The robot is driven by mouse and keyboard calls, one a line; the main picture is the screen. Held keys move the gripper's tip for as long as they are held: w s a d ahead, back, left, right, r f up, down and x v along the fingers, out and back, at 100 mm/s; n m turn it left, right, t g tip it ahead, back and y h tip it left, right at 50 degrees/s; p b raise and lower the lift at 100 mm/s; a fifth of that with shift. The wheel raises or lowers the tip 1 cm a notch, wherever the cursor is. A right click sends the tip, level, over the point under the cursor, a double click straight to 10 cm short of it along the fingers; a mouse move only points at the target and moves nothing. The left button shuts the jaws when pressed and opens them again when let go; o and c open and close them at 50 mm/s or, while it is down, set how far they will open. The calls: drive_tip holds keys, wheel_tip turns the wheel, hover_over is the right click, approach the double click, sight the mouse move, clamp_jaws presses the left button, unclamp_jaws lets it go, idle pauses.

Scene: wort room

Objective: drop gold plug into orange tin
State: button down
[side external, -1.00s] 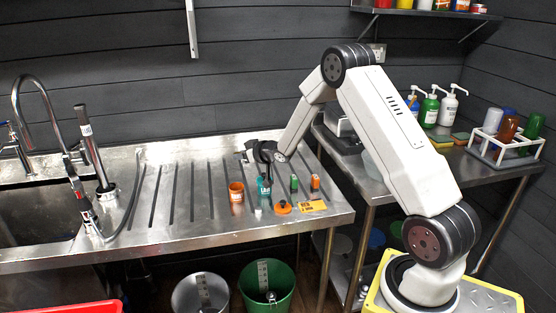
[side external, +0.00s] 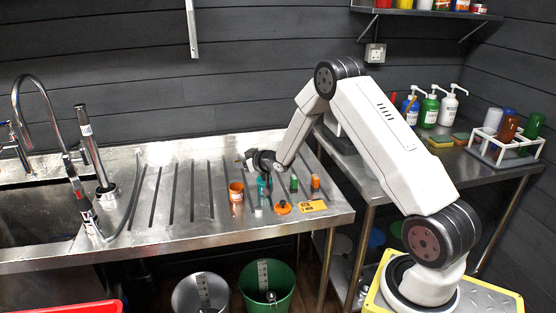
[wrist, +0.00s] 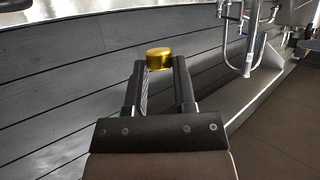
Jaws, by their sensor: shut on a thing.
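The gold plug (wrist: 159,58) is a short, shiny cylinder between the fingertips of my gripper (wrist: 160,72) in the wrist view. My gripper is shut on it. In the side view my gripper (side external: 262,163) is dark and hangs above the draining board; the plug cannot be made out there. The orange tin (side external: 236,198) stands upright on the board, a little below and left of my gripper in the picture. The tin does not show in the wrist view, and its inside cannot be seen.
A teal item (side external: 263,188) stands just right of the tin, partly behind my gripper. An orange piece (side external: 282,208), a yellow card (side external: 312,206), a green item (side external: 294,184) and an orange item (side external: 315,183) are farther right. The ridged board (side external: 185,205) is clear on the left.

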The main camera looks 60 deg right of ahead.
drive_tip(key=shift+f, duration=1)
drive_tip(key=shift+c, duration=1.7)
unclamp_jaws()
drive_tip(key=v, duration=0.7)
drive_tip(key=shift+s+r, duration=0.15)
drive_tip(key=shift+s, duration=0.25)
drive_tip(key=shift+a, duration=0.1)
